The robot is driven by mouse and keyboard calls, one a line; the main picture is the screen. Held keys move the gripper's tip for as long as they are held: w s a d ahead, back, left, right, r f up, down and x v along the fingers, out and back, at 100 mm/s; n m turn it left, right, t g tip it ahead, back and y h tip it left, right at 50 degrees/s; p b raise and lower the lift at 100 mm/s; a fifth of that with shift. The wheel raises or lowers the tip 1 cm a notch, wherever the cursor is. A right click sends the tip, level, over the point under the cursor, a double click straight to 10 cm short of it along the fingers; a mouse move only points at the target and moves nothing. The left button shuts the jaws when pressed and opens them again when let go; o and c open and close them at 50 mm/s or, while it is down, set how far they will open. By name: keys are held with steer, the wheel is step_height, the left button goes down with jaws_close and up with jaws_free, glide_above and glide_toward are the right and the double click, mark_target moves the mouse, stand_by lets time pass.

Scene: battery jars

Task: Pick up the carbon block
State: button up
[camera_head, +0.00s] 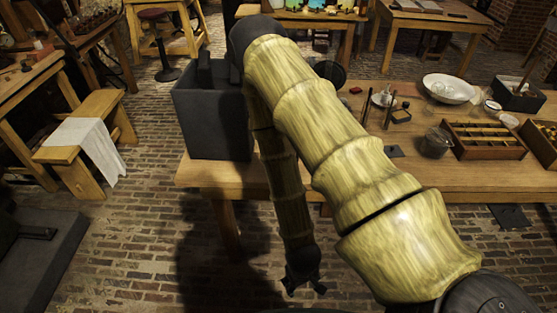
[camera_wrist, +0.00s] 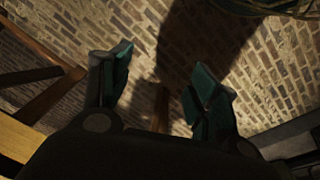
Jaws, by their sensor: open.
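My gripper (camera_head: 304,286) hangs low in front of the table (camera_head: 470,186), over the brick floor, in the head view. In the wrist view my gripper (camera_wrist: 163,70) has its two fingers spread apart with nothing between them, only brick floor beyond. I cannot tell for sure which thing is the carbon block. A small dark block (camera_head: 401,115) lies on the table right of my arm, and a flat dark piece (camera_head: 394,152) lies nearer the front edge. My arm hides part of the tabletop.
A large dark box (camera_head: 215,125) stands on the table's left end. A bench with a white cloth (camera_head: 88,145) is at left. Open floor lies before the table.

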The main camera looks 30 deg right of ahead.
steer(key=w+d+r+m+t+p, duration=0.1)
steer(key=w+d+r+m, duration=0.1)
steer(key=w+d+r, duration=0.5)
steer(key=w+d+r+m+t+h+p, duration=0.1)
steer(key=w+d+r, duration=0.2)
steer(key=w+r, duration=0.85)
steer(key=w+d+r+m+t+p, duration=0.1)
steer(key=w+d+r+m, duration=0.1)
steer(key=w+d+r, duration=0.75)
steer(key=w+a+f, duration=0.1)
steer(key=f, duration=0.1)
steer(key=w+a+f, duration=0.1)
steer(key=f, duration=0.1)
steer(key=w+a+f, duration=0.1)
steer(key=w+f, duration=0.1)
steer(key=f, duration=0.1)
steer(key=shift+p+x, duration=1.15)
steer(key=shift+x, duration=1.9)
steer(key=shift+w, duration=0.1)
steer(key=shift+c, duration=0.2)
steer(key=shift+r, duration=0.1)
steer(key=c, duration=1.3)
steer(key=shift+o, duration=0.2)
steer(key=shift+r, duration=0.1)
